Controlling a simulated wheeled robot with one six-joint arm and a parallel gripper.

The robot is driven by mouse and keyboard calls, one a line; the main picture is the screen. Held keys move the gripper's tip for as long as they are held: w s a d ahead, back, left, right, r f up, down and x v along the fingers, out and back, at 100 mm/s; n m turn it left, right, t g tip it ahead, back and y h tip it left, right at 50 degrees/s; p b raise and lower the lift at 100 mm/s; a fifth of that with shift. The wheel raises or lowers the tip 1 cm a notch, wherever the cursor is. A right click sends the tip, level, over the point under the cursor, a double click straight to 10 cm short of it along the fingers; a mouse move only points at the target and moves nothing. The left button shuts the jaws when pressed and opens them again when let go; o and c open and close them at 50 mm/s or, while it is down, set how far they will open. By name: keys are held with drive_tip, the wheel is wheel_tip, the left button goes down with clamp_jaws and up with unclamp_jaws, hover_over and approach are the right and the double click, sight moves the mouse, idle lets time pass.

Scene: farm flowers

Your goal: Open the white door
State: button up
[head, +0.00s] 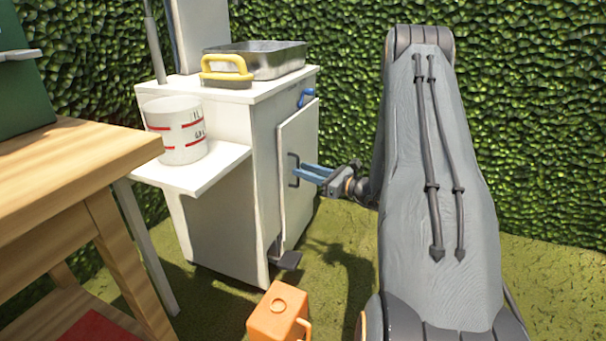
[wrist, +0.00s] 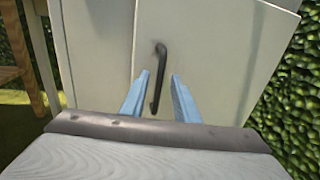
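The white door (head: 299,150) is on the right-hand face of a white cabinet (head: 218,215). It looks shut or nearly shut; its edge stands slightly proud of the cabinet. A dark upright bar handle (head: 292,170) is on the door. My gripper (head: 304,172) has blue fingers pointing at the handle from the right. In the wrist view the door (wrist: 215,55) fills the middle, and the handle (wrist: 158,75) shows between the two spread fingers of my gripper (wrist: 160,85). The fingers are apart from each other, one on each side of the handle. I cannot tell whether they touch it.
A metal tray (head: 275,62) and a yellow-handled item (head: 226,66) are on the cabinet top. A white measuring bucket (head: 176,130) stands on the side shelf. A wooden table (head: 75,150) is at left. An orange can (head: 278,314) and a dark pedal (head: 289,261) are low in front.

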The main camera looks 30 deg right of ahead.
drive_tip(key=shift+w+a, duration=0.2)
drive_tip(key=shift+w, duration=0.2)
clamp_jaws()
drive_tip(key=shift+s, duration=0.1)
